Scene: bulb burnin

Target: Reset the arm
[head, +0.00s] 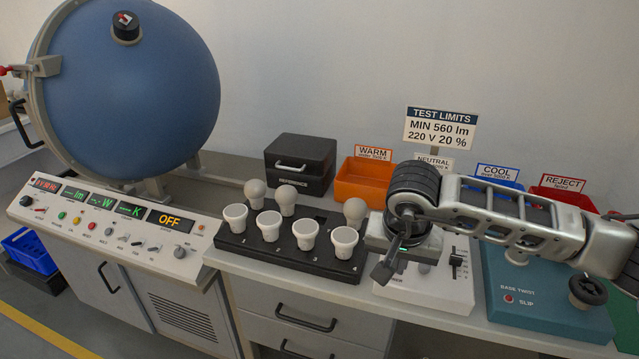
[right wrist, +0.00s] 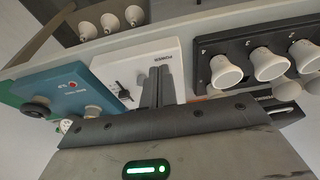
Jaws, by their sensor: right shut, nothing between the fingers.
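My right arm reaches in from the right of the head view, over the bench. Its gripper (head: 386,268) points down and toward the front, above the white power box (head: 440,287). In the right wrist view the two dark fingers (right wrist: 157,85) lie together with nothing between them. They appear in front of the white box (right wrist: 130,72); I cannot tell whether they touch it. The black bulb rack (head: 290,248) stands just left of the gripper, holding several white bulbs. My left gripper is not in view.
A blue sphere (head: 130,90) and its control panel (head: 110,228) fill the left. A teal base-twist box (head: 545,300) sits below my right forearm. Orange WARM (head: 362,182) and red REJECT (head: 562,196) bins stand behind, with a test limits sign (head: 440,128).

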